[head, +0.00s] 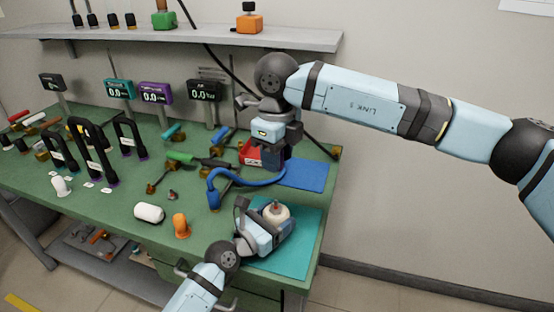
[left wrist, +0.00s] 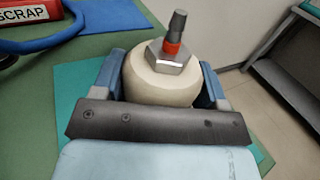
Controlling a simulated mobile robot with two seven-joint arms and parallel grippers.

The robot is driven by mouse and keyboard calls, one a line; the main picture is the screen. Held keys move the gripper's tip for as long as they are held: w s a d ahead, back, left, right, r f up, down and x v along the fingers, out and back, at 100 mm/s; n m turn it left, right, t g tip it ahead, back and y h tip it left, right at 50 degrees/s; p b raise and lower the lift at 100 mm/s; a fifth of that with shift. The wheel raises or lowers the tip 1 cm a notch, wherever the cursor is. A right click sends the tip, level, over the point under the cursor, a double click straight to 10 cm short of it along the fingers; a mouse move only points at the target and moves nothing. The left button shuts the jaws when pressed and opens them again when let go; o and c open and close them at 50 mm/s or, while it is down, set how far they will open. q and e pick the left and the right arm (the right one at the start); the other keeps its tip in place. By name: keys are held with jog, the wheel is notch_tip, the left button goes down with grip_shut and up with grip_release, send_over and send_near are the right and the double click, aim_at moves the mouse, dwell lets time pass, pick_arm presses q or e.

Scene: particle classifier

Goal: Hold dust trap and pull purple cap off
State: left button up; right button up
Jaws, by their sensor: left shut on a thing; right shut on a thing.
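The dust trap (head: 277,211) is a round cream body with a metal hex nut and a grey barbed stem with a red ring. It stands upright over the teal mat (head: 305,240), and its top shows bare in the left wrist view (left wrist: 160,82). My left gripper (head: 268,228) is shut around its sides. My right gripper (head: 272,155) points down above the red scrap bin (head: 248,153), well apart from the dust trap. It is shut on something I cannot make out. No purple cap is clearly visible.
A blue hose (head: 250,181) curves between the bin and the dust trap. A blue mat (head: 305,175) lies at the back right. A white cylinder (head: 149,212) and an orange fitting (head: 181,225) lie left of my left gripper. Black-handled pieces (head: 92,150) stand farther left.

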jog(key=shift+r, duration=1.4)
jog(key=shift+r, duration=1.5)
pick_arm(q)
jog(key=o, duration=1.4)
jog(key=shift+o, duration=0.2)
